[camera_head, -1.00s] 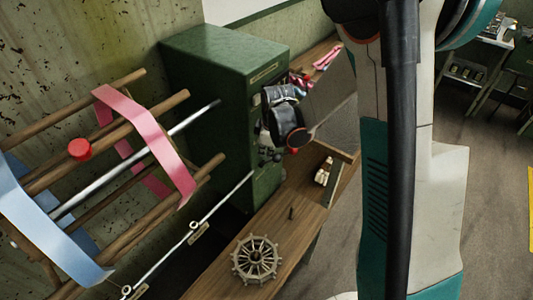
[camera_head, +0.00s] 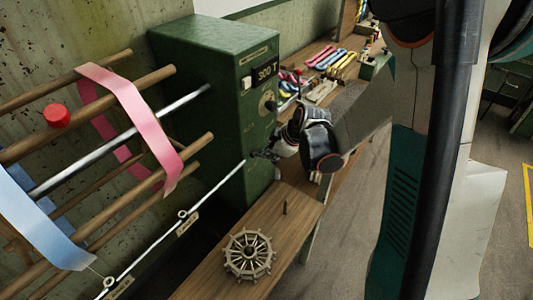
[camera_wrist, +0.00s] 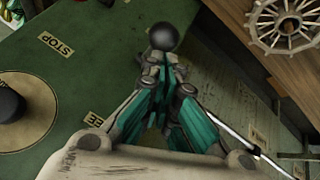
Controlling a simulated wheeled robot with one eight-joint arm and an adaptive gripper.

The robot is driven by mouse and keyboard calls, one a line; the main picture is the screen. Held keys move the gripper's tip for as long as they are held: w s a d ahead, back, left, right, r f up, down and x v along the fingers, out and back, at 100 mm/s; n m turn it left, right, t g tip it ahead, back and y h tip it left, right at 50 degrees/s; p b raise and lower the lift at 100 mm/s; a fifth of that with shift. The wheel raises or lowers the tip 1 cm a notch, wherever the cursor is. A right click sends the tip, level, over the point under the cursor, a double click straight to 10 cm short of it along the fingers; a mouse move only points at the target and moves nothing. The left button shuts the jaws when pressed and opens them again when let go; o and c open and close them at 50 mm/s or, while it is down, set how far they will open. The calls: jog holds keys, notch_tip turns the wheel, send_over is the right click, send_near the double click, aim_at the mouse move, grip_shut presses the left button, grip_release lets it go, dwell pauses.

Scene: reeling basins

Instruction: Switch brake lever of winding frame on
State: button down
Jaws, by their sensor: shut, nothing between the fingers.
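The winding frame has a green cabinet (camera_head: 215,50) and a reel of wooden rods (camera_head: 150,85) with pink and blue bands. My gripper (camera_head: 264,155) is at the cabinet's front face, low down, partly hidden by my wrist. In the wrist view my gripper (camera_wrist: 163,66) is shut and empty. A black ball knob (camera_wrist: 163,36), which looks like the brake lever's end, is right at the fingertips; I cannot tell whether they touch. The lever's shaft is hidden. A STOP label (camera_wrist: 56,44) and a partly covered label ending in "EE" (camera_wrist: 93,120) are on the green panel.
A dark round knob (camera_wrist: 8,103) is left on the panel. A pale rod with eyelets (camera_head: 160,238) runs beside the reel. Coloured skeins (camera_head: 325,58) lie farther back.

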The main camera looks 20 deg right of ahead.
jog(key=shift+s+d+f+b, duration=0.25)
jog(key=shift+f+b, duration=0.2)
jog(key=shift+f, duration=0.05)
jog(key=shift+s+d+f+b, duration=0.25)
jog(key=shift+f+b, duration=0.15)
jog(key=shift+f, duration=0.1)
jog(key=shift+a, duration=0.1)
